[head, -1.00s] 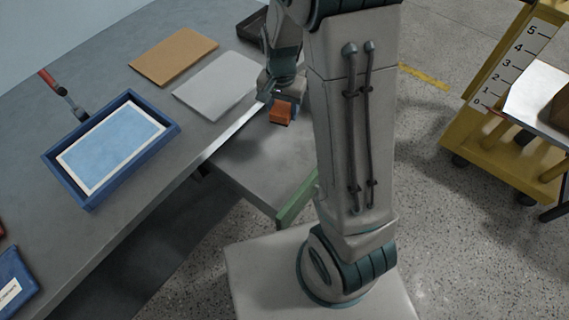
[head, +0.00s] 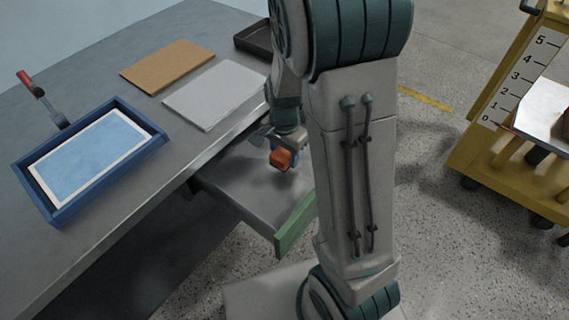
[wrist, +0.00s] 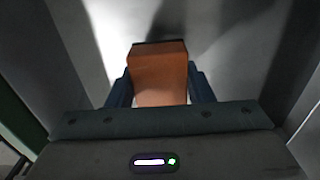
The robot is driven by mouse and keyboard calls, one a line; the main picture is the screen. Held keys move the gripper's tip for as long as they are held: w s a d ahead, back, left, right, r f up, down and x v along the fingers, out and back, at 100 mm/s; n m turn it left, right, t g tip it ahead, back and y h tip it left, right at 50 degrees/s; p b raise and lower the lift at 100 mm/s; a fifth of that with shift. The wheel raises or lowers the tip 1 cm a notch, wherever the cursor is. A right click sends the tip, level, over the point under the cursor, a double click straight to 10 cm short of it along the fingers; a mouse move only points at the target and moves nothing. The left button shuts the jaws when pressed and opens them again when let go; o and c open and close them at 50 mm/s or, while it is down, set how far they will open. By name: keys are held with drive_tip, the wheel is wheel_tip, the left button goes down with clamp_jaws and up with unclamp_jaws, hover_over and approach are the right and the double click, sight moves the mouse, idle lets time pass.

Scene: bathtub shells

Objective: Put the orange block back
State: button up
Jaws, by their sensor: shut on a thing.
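The orange block (head: 279,159) is held between the fingers of my gripper (head: 284,157), which is shut on it. In the wrist view the block (wrist: 158,75) sits between the two blue fingers of my gripper (wrist: 160,88). An open grey drawer (head: 235,186) with a green front (head: 295,225) sticks out from the workbench. In the head view my gripper and the block are over the drawer's inside. The wrist view shows a plain grey surface beyond the block; I cannot tell the gap between them.
On the workbench (head: 120,215) are a blue tray (head: 57,212) with a light blue sheet, a red-handled tool (head: 42,97), a brown folder (head: 168,65), a grey pad (head: 213,95) and a dark tray (head: 253,38). A yellow cart (head: 500,155) stands at the right on open floor.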

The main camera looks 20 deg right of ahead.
sight(284, 162)
drive_tip(key=shift+f+b, duration=0.45)
drive_tip(key=shift+f, duration=1.3)
drive_tip(key=shift+f, duration=0.15)
drive_tip(key=o, duration=1)
drive_tip(key=shift+o, duration=0.2)
